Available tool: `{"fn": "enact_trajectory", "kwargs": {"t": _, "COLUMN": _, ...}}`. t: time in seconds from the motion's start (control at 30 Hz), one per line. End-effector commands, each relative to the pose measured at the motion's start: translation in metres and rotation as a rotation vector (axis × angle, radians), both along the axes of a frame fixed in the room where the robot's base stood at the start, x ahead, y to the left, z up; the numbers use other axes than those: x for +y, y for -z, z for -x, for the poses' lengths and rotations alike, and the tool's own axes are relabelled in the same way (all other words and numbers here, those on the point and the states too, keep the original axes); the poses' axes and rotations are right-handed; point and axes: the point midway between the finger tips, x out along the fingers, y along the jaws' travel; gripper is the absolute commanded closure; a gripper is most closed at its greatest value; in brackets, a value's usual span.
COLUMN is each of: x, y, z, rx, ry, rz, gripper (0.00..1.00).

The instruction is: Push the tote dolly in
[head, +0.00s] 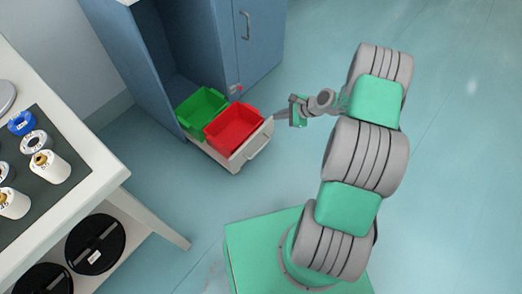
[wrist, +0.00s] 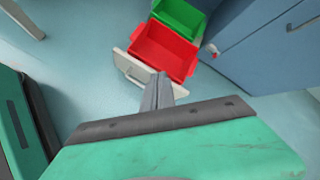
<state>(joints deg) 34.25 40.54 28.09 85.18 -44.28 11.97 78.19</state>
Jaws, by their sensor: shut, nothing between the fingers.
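The tote dolly (head: 224,162) is a low pale platform with a front panel and a bar handle. It stands partly out of an open blue cabinet bay. It carries a green tote (head: 201,108) toward the cabinet and a red tote (head: 234,128) at the front. My gripper (head: 277,114) is shut and empty, close to the right end of the front panel; I cannot tell whether it touches. In the wrist view my gripper (wrist: 158,88) points at the dolly's front panel (wrist: 136,70), with the red tote (wrist: 165,49) and green tote (wrist: 181,17) beyond it.
The blue cabinet (head: 259,45) has a closed door with a handle right of the bay. A small red-tipped latch (head: 236,89) sits on its edge. A white workbench (head: 105,173) with spools stands at left. The floor to the right is clear.

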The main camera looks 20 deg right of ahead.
Motion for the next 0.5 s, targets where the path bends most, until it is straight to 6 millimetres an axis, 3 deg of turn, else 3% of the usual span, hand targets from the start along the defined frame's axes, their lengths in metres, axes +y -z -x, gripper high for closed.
{"fn": "enact_trajectory", "kwargs": {"t": 0.03, "x": -0.008, "y": 0.077, "z": 0.006, "rx": 0.037, "ry": 0.125, "rz": -0.119, "gripper": 1.00}}
{"fn": "enact_trajectory", "kwargs": {"t": 0.1, "x": -0.015, "y": 0.130, "z": 0.011, "rx": 0.073, "ry": 0.289, "rz": -0.280, "gripper": 1.00}}
{"fn": "enact_trajectory", "kwargs": {"t": 0.2, "x": -0.021, "y": 0.177, "z": 0.019, "rx": 0.106, "ry": 0.461, "rz": -0.455, "gripper": 1.00}}
{"fn": "enact_trajectory", "kwargs": {"t": 0.3, "x": -0.023, "y": 0.196, "z": 0.024, "rx": 0.125, "ry": 0.548, "rz": -0.549, "gripper": 1.00}}
{"fn": "enact_trajectory", "kwargs": {"t": 0.5, "x": -0.013, "y": 0.207, "z": 0.013, "rx": 0.132, "ry": 0.566, "rz": -0.573, "gripper": 1.00}}
